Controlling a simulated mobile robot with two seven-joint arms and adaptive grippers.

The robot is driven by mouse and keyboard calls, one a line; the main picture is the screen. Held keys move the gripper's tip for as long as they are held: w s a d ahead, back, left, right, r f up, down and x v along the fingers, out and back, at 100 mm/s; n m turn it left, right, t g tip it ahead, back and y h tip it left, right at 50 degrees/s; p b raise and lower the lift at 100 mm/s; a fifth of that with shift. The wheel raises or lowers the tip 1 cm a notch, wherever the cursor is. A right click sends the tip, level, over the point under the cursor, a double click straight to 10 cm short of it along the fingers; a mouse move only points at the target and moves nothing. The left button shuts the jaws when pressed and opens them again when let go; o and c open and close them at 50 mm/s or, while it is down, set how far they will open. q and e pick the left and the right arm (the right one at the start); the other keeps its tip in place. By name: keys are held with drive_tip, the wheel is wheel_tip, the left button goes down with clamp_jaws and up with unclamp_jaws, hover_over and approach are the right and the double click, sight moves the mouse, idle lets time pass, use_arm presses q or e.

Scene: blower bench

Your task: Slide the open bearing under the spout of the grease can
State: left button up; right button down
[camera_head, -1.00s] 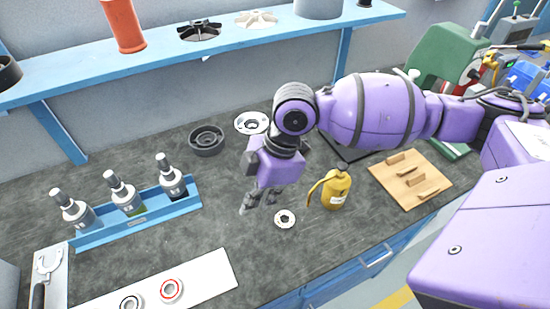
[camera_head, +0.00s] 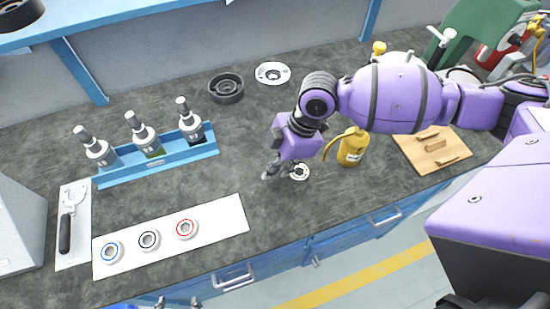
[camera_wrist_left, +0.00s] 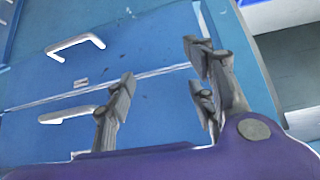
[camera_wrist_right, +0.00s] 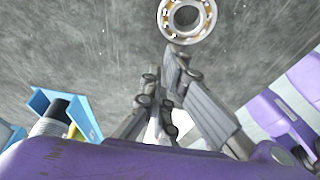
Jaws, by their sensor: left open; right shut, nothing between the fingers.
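The open bearing (camera_head: 303,177), a pale ring with balls showing, lies flat on the dark bench. The yellow grease can (camera_head: 353,150) stands upright to its right and slightly behind, with its curved spout (camera_head: 329,143) pointing left towards the bearing. My right gripper (camera_head: 272,171) is shut and empty, low over the bench just left of the bearing. In the right wrist view the bearing (camera_wrist_right: 168,22) lies beyond the fingertips (camera_wrist_right: 160,76); I cannot tell if they touch. My left gripper (camera_wrist_left: 160,70) is open and empty, in front of the blue drawers.
A white strip (camera_head: 220,219) with several ringed bearings lies front left. A blue rack (camera_head: 158,167) with bottles stands behind it. A wooden board (camera_head: 432,150) is right of the can. A dark ring (camera_head: 226,96) and pale flange (camera_head: 272,70) are behind. The middle bench is clear.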

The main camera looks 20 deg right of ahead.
sight(294, 170)
drive_tip(key=shift+d, duration=0.1)
drive_tip(key=d+p, duration=0.1)
drive_tip(key=d, duration=0.4)
drive_tip(key=shift+d, duration=0.2)
drive_tip(key=v, duration=1.2)
drive_tip(key=shift+w, duration=0.1)
